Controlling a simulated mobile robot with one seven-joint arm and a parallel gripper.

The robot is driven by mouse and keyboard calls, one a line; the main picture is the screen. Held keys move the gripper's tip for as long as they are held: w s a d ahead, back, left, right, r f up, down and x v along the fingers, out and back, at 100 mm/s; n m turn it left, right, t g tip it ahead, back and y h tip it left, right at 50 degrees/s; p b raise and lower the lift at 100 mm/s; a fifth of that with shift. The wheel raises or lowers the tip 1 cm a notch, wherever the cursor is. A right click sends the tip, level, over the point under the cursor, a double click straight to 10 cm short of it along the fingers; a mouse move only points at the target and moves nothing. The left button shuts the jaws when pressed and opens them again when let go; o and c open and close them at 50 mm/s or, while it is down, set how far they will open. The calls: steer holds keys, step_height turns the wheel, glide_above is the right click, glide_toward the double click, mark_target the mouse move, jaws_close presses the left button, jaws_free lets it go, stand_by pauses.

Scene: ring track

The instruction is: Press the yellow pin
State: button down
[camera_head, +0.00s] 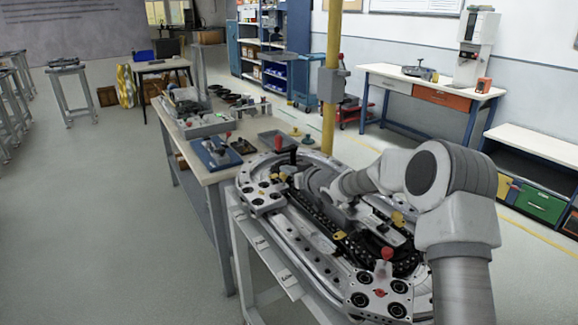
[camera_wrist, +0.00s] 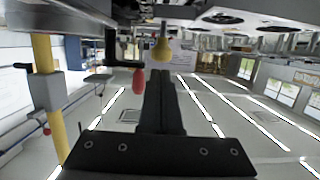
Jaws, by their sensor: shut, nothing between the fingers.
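The yellow pin (camera_wrist: 161,48) shows in the wrist view as a small rounded yellow knob on a narrow neck, attached to the metal track. That view is upside down. My gripper (camera_wrist: 159,73) has its dark fingers together and empty, with the tips in line with the pin and close to it. I cannot tell whether they touch. In the head view my gripper (camera_head: 298,179) is low over the far left part of the ring track (camera_head: 305,238), partly hidden by my wrist. The pin cannot be made out clearly there.
A red-knobbed lever (camera_wrist: 138,78) stands right beside the pin. A yellow post (camera_head: 331,95) rises behind the track. A workbench (camera_head: 205,178) with trays adjoins at the far left. Another red knob (camera_head: 387,254) stands on the near track plate.

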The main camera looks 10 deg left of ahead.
steer(key=shift+f, duration=0.1)
step_height(320, 180, down, 2)
steer(key=shift+f+b, duration=0.1)
steer(key=shift+b, duration=0.55)
